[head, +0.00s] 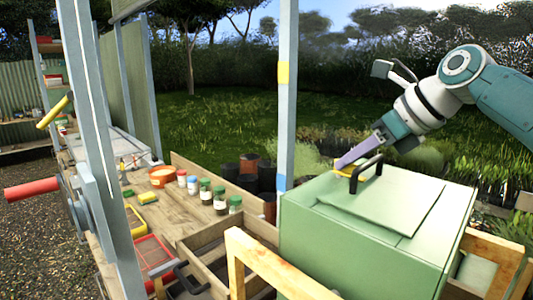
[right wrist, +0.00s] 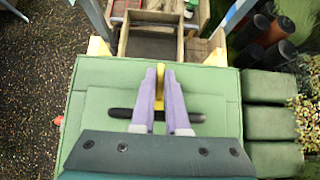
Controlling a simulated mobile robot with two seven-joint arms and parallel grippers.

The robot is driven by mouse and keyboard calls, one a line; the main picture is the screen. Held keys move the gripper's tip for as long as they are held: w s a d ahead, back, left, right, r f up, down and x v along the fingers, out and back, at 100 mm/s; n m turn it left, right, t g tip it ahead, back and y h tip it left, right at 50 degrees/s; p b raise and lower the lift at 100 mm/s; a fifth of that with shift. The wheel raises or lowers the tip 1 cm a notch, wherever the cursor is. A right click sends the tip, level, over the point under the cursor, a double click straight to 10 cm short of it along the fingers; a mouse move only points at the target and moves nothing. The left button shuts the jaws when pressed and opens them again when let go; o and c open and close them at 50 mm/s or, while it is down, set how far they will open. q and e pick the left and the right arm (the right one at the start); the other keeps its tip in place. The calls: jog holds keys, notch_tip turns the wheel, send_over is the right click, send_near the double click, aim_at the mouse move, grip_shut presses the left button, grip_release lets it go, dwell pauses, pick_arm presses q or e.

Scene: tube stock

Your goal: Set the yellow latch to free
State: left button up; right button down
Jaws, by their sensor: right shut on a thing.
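My right gripper (head: 346,163) comes in from the upper right and is shut on the latch. In the right wrist view the right gripper (right wrist: 160,75) has a finger on each side of the latch. A black handle (head: 368,168) stands on the lid beside it, partly behind the fingers in the right wrist view. My left gripper is not in view.
A wooden bench (head: 172,208) with several jars (head: 206,191) lies left of the box. A grey-blue post (head: 287,95) rises behind the box. A wooden frame (head: 268,262) stands in front. A red handle (head: 32,189) and another yellow handle (head: 54,111) are at far left.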

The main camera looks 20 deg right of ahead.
jog(key=shift+d+r+n+y+p, duration=0.15)
jog(key=shift+n+y+p, duration=0.15)
jog(key=shift+n+p, duration=0.15)
jog(key=shift+w+n+g+y, duration=0.15)
jog(key=shift+n+g+y, duration=0.1)
jog(key=shift+g+y, duration=0.05)
jog(key=shift+d+f+n, duration=0.1)
jog(key=shift+f+n, duration=0.15)
jog(key=shift+n, duration=0.05)
jog(key=n+b, duration=0.1)
jog(key=b, duration=0.1)
jog(key=n+g+y+b, duration=0.1)
jog(key=b, duration=0.2)
jog(key=shift+w+d+f, duration=0.15)
jog(key=shift+w+f, duration=0.05)
jog(key=shift+f, duration=0.05)
jog(key=shift+s+r+y+b, duration=0.1)
jog(key=shift+r+y+b, duration=0.15)
jog(key=shift+b, duration=0.3)
jog(key=shift+r, duration=0.1)
jog(key=c, duration=0.9)
grip_release()
